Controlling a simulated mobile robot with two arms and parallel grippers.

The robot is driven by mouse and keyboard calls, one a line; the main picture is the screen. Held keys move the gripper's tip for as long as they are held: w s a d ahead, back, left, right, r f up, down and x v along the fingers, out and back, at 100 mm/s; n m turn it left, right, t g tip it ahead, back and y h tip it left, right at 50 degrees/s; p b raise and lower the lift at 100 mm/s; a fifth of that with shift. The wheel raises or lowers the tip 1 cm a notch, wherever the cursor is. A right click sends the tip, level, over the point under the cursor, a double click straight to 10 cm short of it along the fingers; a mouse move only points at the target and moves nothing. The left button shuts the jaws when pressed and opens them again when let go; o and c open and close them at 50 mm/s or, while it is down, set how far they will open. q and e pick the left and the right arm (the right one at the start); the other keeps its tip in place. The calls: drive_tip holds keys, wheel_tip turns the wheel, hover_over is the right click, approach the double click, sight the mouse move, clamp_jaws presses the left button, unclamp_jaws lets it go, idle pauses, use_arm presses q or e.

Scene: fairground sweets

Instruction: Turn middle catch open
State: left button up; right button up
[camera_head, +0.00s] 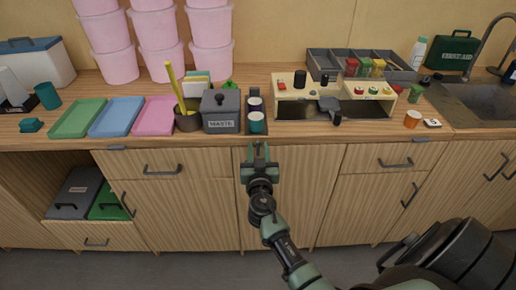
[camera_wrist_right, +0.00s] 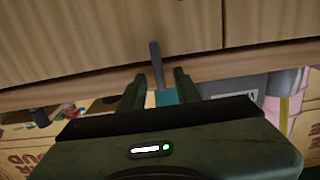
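The middle catch shows in the right wrist view as a slim grey bar (camera_wrist_right: 157,65) at the cabinet's top edge. My right gripper (camera_head: 258,152) is at the counter's front edge in the head view and hides most of the catch there. In the right wrist view its two fingers (camera_wrist_right: 160,80) are apart, one on each side of the bar, with visible gaps; I cannot tell whether they touch it. My left gripper is not in view.
Cabinet doors with dark handles (camera_head: 163,170) lie below the counter.

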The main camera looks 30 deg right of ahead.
clamp_jaws()
drive_tip(key=shift+f+n, duration=0.1)
drive_tip(key=shift+n, duration=0.2)
drive_tip(key=n+b, duration=0.2)
drive_tip(key=shift+n, duration=0.3)
drive_tip(key=n, duration=1.4)
drive_tip(key=shift+n+b, duration=0.3)
drive_tip(key=shift+n, duration=0.1)
drive_tip(key=shift+s, duration=0.1)
